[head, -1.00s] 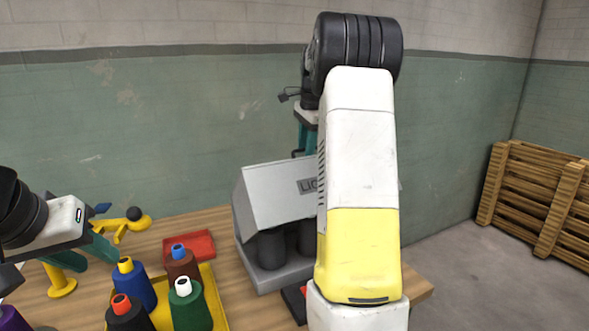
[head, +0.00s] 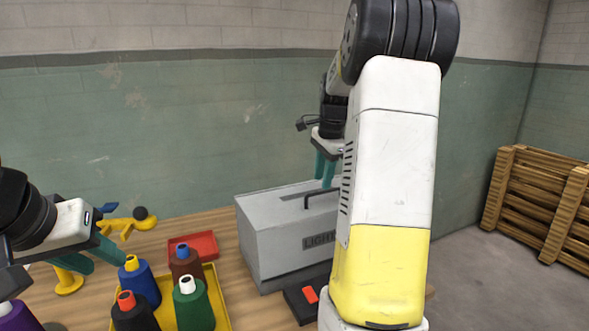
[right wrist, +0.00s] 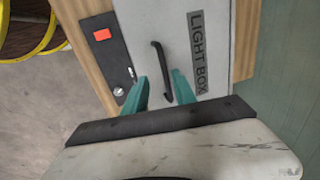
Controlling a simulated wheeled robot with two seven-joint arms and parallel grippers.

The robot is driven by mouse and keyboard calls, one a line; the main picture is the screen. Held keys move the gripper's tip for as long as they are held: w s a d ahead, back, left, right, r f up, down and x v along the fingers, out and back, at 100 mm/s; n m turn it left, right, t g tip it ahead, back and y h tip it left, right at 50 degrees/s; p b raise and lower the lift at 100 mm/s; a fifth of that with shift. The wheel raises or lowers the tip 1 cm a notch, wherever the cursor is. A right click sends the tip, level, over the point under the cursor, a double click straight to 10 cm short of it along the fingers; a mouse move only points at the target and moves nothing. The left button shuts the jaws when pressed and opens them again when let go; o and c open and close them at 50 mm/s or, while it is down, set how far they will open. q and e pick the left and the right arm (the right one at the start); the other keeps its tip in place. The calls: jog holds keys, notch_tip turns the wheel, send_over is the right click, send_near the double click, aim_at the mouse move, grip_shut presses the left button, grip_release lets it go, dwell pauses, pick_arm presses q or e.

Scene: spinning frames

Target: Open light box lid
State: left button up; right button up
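The light box (head: 285,242) is a grey box on the table with its lid (head: 270,207) down and a dark bar handle (head: 320,195) on top. The right wrist view shows the lid with its "LIGHT BOX" label (right wrist: 198,52) and the handle (right wrist: 158,62). My right gripper (head: 325,172) is above the lid, behind the handle in the head view. In the right wrist view, its teal fingers (right wrist: 161,84) are apart, with the handle showing between them; contact cannot be told. My left gripper (head: 108,264) is open and empty at the left. My right arm hides the box's right end.
A yellow tray (head: 222,312) with several coloured thread cones stands left of the box. A red tray (head: 204,243) lies behind it. A black panel with a red switch (head: 309,294) sits before the box. Wooden pallets (head: 537,205) stand far right.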

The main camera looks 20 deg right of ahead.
jog(key=s+a+r+n, duration=0.2)
jog(key=s+a+r, duration=0.1)
jog(key=a+r, duration=0.1)
jog(key=shift+s+n+t, duration=0.25)
jog(key=shift+n+t, duration=0.15)
jog(key=shift+c, duration=0.2)
